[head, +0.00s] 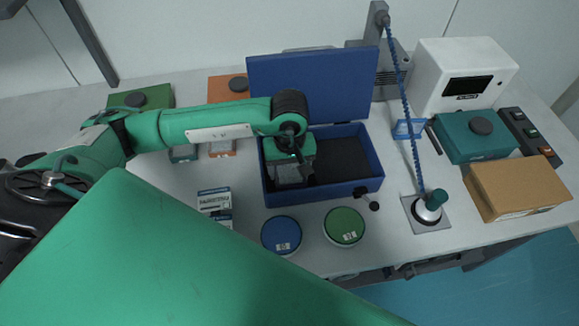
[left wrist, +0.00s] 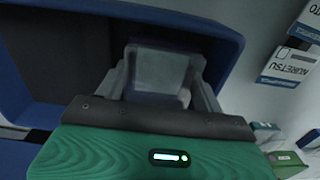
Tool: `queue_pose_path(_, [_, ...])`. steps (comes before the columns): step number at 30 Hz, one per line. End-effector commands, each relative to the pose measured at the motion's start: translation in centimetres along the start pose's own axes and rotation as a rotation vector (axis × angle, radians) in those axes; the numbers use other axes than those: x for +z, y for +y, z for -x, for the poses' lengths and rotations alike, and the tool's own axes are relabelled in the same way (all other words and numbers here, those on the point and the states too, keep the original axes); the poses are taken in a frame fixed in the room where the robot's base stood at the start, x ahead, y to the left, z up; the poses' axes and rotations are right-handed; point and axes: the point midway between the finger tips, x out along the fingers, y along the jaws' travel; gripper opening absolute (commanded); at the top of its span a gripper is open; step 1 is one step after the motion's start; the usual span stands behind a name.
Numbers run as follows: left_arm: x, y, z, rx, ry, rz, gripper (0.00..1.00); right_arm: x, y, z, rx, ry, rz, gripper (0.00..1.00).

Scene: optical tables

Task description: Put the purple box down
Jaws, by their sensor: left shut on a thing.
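My left gripper (head: 291,176) reaches down into the left part of the open blue box (head: 372,185). In the left wrist view the fingers (left wrist: 160,85) are shut on a small box (left wrist: 158,70). Its top looks pale grey and its side dark purplish, so I take it to be the purple box. It sits inside the blue box's walls, close to the rim (left wrist: 215,25). I cannot tell whether it touches the floor of the blue box. In the head view my gripper hides it. My right gripper is not in view.
The blue lid (head: 312,85) stands open behind. Two round tins, blue (head: 281,234) and green (head: 344,226), stand in front. Small white cartons (head: 214,201) are at the left. A teal box (head: 470,142), a cardboard box (head: 516,187) and a corded tool (head: 428,211) are at the right.

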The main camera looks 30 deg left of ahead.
Motion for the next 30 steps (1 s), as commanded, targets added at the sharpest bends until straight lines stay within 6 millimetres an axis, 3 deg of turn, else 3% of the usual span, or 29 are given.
queue_pose_path(13, [0.0,0.0,-1.1,0.001,0.002,0.0,0.45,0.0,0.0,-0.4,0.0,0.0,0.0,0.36])
queue_pose_path(14, [0.0,0.0,-1.1,0.0,0.001,0.0,0.71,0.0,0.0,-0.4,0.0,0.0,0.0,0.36])
queue_pose_path(15, [0.0,0.0,-0.9,0.0,0.001,0.0,0.78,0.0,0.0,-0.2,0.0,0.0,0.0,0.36])
queue_pose_path(28, [0.0,0.0,-0.3,0.0,0.001,0.0,0.78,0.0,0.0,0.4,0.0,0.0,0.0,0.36])
queue_pose_path(30, [-0.1,0.1,0.4,0.004,0.004,-0.001,0.78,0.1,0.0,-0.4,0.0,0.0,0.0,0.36])
